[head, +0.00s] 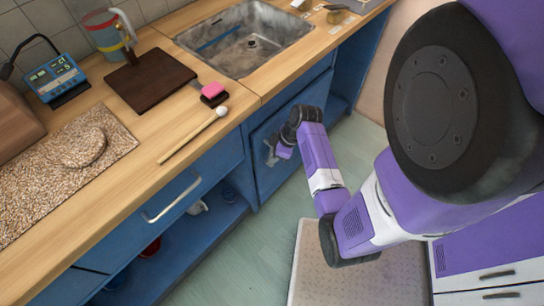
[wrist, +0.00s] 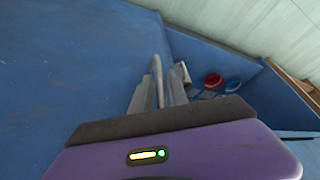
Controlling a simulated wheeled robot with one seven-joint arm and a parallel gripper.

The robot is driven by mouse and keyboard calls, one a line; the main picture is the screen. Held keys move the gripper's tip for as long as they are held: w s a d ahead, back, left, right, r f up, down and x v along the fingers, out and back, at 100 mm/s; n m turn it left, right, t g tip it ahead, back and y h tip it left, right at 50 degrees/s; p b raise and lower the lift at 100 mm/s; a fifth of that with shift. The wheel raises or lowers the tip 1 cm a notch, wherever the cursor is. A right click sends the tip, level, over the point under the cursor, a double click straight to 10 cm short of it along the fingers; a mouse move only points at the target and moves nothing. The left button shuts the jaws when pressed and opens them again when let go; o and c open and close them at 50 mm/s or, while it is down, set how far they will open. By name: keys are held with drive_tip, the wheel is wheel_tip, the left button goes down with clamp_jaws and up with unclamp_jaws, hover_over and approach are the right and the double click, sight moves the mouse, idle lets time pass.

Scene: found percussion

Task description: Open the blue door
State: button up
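The blue door (head: 292,122) is on the cabinet front below the sink and looks closed or nearly so. My gripper (head: 273,151) is low in front of it, near its left part. In the wrist view, my gripper's grey fingers (wrist: 158,93) are close together beside a large blue panel (wrist: 75,75), which looks like the door's face. A narrow light piece shows between the fingers. I cannot tell whether it is the door's handle or part of a finger. The handle cannot be made out clearly in the head view.
Left of the door, an open blue shelf (head: 205,225) holds small items; a red cup (wrist: 213,80) and a blue cup (wrist: 233,86) show in the wrist view. A drawer with a metal handle (head: 171,200) is above it. A pale mat (head: 355,275) lies on the clear floor.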

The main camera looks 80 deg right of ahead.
drive_tip(key=shift+c, duration=0.4)
clamp_jaws()
idle(0.9)
